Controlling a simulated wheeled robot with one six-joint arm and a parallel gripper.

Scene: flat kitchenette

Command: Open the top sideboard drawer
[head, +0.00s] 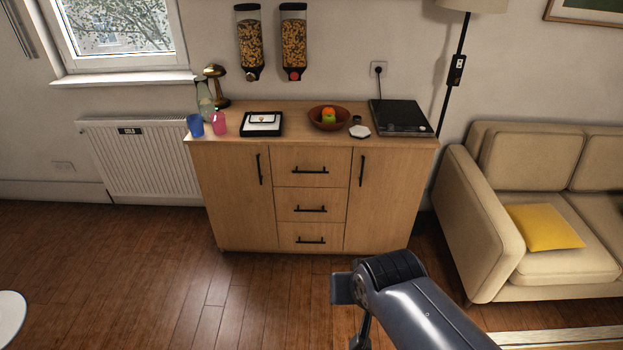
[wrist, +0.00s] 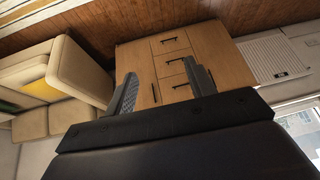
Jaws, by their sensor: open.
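The wooden sideboard (head: 232,200) stands against the wall, with a door on each side and a column of three drawers between. The top drawer (head: 290,163) is closed, with a black bar handle (head: 310,171) across its front. My gripper (wrist: 163,86) shows in the wrist view with its two fingers apart and nothing between them. That view is turned over, with the floor at the top; the sideboard (wrist: 225,60) lies beyond the fingers. The gripper is well short of the drawer handles, touching nothing. In the head view my arm is at lower right, in front of the sideboard.
A beige sofa (head: 480,215) with a yellow cushion (head: 545,227) stands right of the sideboard, and a radiator (head: 140,165) left. On top are cups, a bowl (head: 328,118) and a black hob-like appliance (head: 400,118). The wooden floor (head: 220,290) before the drawers is clear.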

